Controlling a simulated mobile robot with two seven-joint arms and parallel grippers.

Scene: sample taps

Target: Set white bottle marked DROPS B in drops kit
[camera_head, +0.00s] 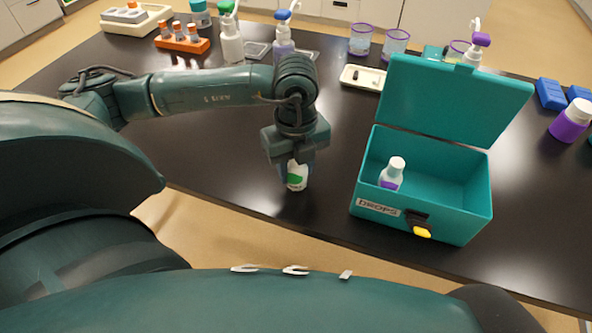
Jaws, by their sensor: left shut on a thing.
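The drops kit (465,206) is a teal box labelled DROPS with its lid (455,98) raised, standing on the black table. A small white bottle with a purple band (392,173) stands inside at its left end. My left gripper (296,165) points down to the left of the kit, shut on a white bottle with a green mark (297,178). The gripper covers the top of this bottle. I cannot read its label or tell whether it touches the table. My right gripper is not in view.
A white tray (350,83) lies behind the kit. Dispenser bottles, purple-rimmed beakers (361,40) and an orange rack (182,45) stand at the back. A purple jar (571,121) and blue blocks (550,94) are at the right. The table between bottle and kit is clear.

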